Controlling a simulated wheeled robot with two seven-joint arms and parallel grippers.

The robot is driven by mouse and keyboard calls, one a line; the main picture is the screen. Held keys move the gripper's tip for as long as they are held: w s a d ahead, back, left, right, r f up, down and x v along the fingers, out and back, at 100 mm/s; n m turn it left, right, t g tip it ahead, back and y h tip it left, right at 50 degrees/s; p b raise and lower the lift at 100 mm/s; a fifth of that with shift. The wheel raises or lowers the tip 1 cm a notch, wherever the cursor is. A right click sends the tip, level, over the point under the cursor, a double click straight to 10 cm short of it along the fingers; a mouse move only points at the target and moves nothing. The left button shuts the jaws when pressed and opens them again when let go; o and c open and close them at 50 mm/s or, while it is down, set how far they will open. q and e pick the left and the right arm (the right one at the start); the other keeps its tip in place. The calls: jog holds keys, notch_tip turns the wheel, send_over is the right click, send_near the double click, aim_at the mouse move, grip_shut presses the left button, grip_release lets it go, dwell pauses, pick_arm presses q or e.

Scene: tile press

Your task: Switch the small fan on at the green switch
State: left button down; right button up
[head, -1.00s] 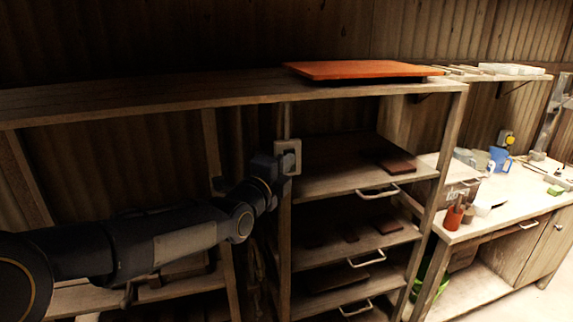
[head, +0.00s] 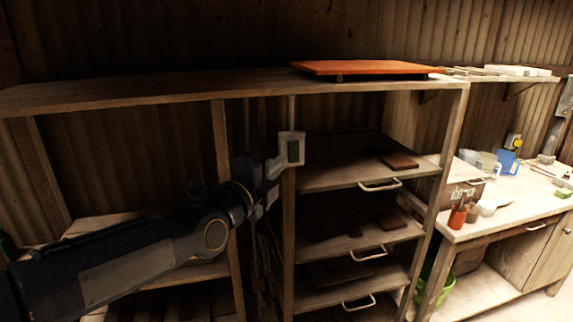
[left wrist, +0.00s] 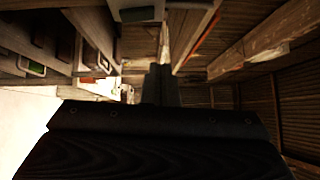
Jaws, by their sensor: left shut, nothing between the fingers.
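The green switch (head: 293,151) sits in a pale box (head: 284,136) on the shelf's middle post in the head view. My left gripper (head: 278,166) is shut and empty, just below and left of the switch. I cannot tell whether its tips touch the box. In the left wrist view the shut fingers (left wrist: 160,84) point away from the camera. A grey-green box (left wrist: 140,11), apparently the switch box, is at the top edge, cut off. I cannot identify the small fan in either view. My right gripper is not in view.
The wooden shelf (head: 150,88) has an orange board (head: 360,68) on top. A workbench (head: 520,200) with cups and a blue jug (head: 507,161) is at the right. Open space lies left of the post.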

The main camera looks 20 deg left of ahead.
pick_arm(q)
jog(key=shift+v, duration=1.05)
jog(key=shift+a, duration=0.15)
jog(key=s+f+n+g, duration=1.2)
jog(key=s+f+n, duration=1)
jog(key=s+f, duration=0.2)
jog(key=shift+s+d+f+n+g, duration=0.3)
jog(key=shift+s+d, duration=0.1)
jog(key=shift+s, duration=0.4)
